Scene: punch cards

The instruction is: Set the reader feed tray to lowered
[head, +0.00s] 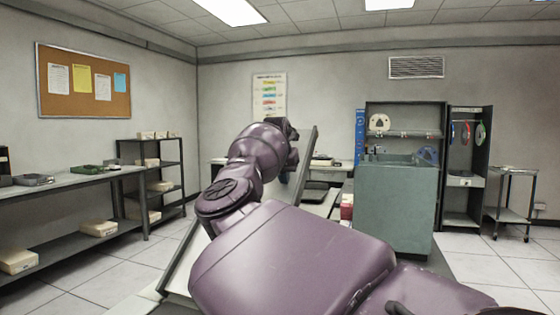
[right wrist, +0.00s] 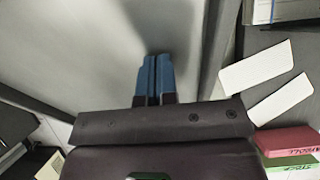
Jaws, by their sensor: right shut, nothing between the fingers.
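A long grey panel (head: 306,160), which looks like the reader feed tray, stands tilted behind my right arm in the head view; the arm hides much of it. In the right wrist view a broad pale grey surface (right wrist: 70,45), likely the same panel, fills the upper left. My right gripper (right wrist: 153,62) has its blue fingertips together and empty, in front of this surface. I cannot tell whether they touch it. In the head view the right gripper (head: 288,174) is mostly hidden by its wrist. My left gripper is not in view.
In the right wrist view, two white cards (right wrist: 256,67) lie on a dark surface at the right, near red (right wrist: 284,140) and green (right wrist: 292,166) blocks. A green-grey cabinet (head: 395,210) stands right of the panel. A long bench (head: 70,186) runs along the left wall.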

